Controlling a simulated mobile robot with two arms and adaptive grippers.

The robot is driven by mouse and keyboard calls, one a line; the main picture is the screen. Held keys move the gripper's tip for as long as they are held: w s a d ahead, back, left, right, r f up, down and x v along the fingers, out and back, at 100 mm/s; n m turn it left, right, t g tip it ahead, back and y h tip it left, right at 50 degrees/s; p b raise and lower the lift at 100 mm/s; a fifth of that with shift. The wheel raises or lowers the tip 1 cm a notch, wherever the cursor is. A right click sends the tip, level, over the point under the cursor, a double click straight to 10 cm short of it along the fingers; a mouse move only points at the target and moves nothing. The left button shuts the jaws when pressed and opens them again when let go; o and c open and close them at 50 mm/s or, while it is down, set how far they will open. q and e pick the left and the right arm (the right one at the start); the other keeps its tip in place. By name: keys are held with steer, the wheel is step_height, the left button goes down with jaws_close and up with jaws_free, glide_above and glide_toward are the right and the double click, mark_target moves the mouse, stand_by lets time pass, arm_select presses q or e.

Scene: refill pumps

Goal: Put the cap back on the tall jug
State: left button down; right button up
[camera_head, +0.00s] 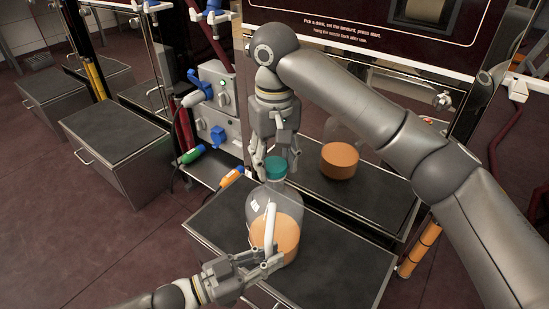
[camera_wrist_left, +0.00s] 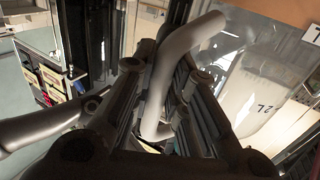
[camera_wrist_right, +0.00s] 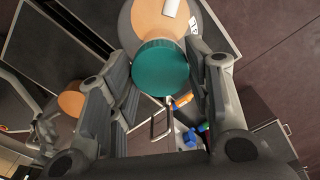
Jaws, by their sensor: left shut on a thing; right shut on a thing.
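The tall jug (camera_head: 287,207) is clear, with orange liquid in its lower part and a pale handle (camera_head: 270,225). It stands upright on a dark-topped cabinet. My left gripper (camera_head: 270,262) is shut on the handle, which also shows between its fingers in the left wrist view (camera_wrist_left: 180,50). The teal cap (camera_head: 276,168) is at the top of the jug's neck. My right gripper (camera_head: 276,158) comes from above and is shut on the cap, which fills the space between its fingertips in the right wrist view (camera_wrist_right: 160,68). Whether the cap is seated or just above the mouth is hidden.
Another jug with orange liquid (camera_head: 340,160) stands behind, on a ledge under the dark red pump panel (camera_head: 350,45). Blue, green and orange nozzles (camera_head: 232,178) hang at the left of it. A closed cabinet (camera_head: 115,140) stands further left. The cabinet top (camera_head: 345,262) right of the tall jug is clear.

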arm_select(q)
steer(key=shift+a+f, duration=0.1)
steer(key=shift+f, duration=0.2)
arm_select(e)
steer(key=shift+s+m, duration=0.1)
steer(key=shift+m, duration=1.1)
steer(key=o, duration=1.2)
step_height(320, 180, up, 12)
arm_select(q)
steer(key=c, duration=1.3)
jaws_free()
steer(key=shift+c, duration=0.2)
steer(key=shift+r, duration=0.15)
